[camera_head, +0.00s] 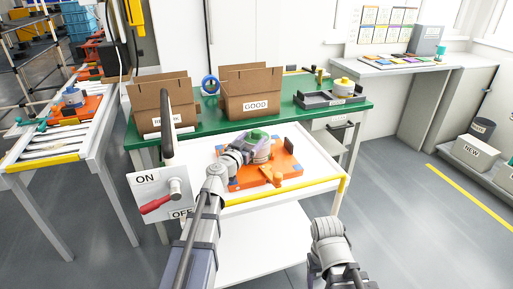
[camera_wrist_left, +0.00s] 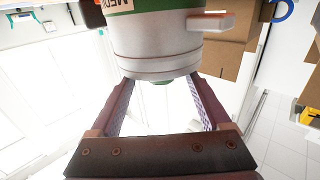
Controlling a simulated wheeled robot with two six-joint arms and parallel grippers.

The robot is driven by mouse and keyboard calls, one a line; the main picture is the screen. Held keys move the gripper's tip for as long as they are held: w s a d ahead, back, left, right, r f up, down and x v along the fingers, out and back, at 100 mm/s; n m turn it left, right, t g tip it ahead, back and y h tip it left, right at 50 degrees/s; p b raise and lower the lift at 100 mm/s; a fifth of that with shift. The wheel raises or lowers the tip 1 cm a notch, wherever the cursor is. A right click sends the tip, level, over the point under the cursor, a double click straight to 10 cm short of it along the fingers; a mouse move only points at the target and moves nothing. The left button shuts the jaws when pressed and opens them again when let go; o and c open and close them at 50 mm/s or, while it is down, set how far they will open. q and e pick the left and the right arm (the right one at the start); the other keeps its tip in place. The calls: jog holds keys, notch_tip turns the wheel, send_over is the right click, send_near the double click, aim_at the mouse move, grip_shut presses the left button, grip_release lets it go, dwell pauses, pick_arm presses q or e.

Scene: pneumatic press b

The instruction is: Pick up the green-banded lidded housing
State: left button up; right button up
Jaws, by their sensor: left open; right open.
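The green-banded lidded housing (camera_head: 262,150) is a grey-white cylinder with a green top, on an orange fixture plate (camera_head: 284,170). In the left wrist view its pale body (camera_wrist_left: 155,45) fills the top middle, with a green band and part of a label above. My left gripper (camera_head: 245,152) is at the housing's near left side, partly covering it. In the left wrist view the left gripper (camera_wrist_left: 155,98) is open, its fingers apart beneath and around the housing's end. Contact cannot be told. My right gripper (camera_head: 316,275) is low at the front, open and away from the housing.
The plate lies on a white cart (camera_head: 315,182) with a yellow front edge. Behind is a green bench (camera_head: 210,122) with a GOOD box (camera_head: 250,92), another cardboard box (camera_head: 160,105) and a dark tray (camera_head: 325,98). An ON/OFF switch panel (camera_head: 147,185) stands left of my left arm.

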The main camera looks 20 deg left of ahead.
aim_at(254, 136)
pick_arm(q)
jog(key=w, duration=0.3)
jog(key=shift+w+d, duration=0.3)
jog(key=shift+w, duration=0.05)
jog(key=shift+s, duration=0.1)
jog(key=shift+c, duration=0.4)
grip_shut()
dwell(0.5)
